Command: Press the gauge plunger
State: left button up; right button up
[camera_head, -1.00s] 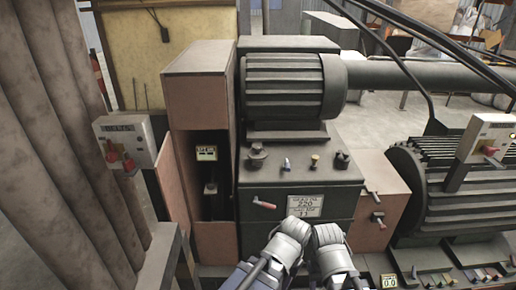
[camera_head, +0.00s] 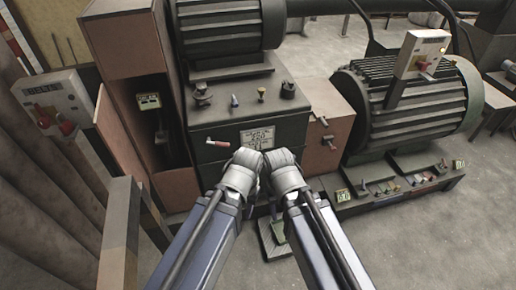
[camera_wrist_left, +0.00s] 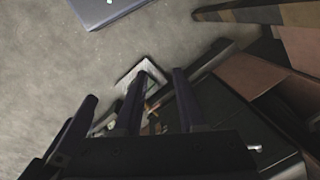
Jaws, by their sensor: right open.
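A small gauge with a lit display (camera_head: 148,101) sits in the open dark bay left of the machine front. A short knob-like part (camera_head: 161,134) stands below it; I cannot tell whether this is the plunger. My right gripper (camera_head: 277,212) is open and points down in front of the machine, apart from the gauge. My left gripper is beside it; its fingers are mostly hidden by the arms in the head view. In the left wrist view the left gripper (camera_wrist_left: 157,100) shows two dark fingers apart with nothing clearly between them.
The machine front (camera_head: 240,120) carries a label plate (camera_head: 257,138), a red-handled lever (camera_head: 217,143) and several knobs. A finned motor (camera_head: 405,105) stands right. A switch box (camera_head: 52,104) is at the left. A low block (camera_head: 268,243) is on the floor below my arms.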

aim_at(160, 134)
jog(key=i+j, duration=0.15)
jog(key=j, duration=0.25)
jog(key=i+j, duration=0.15)
jog(key=j, duration=0.25)
jog(key=i+j, duration=0.1)
jog(key=j, duration=0.35)
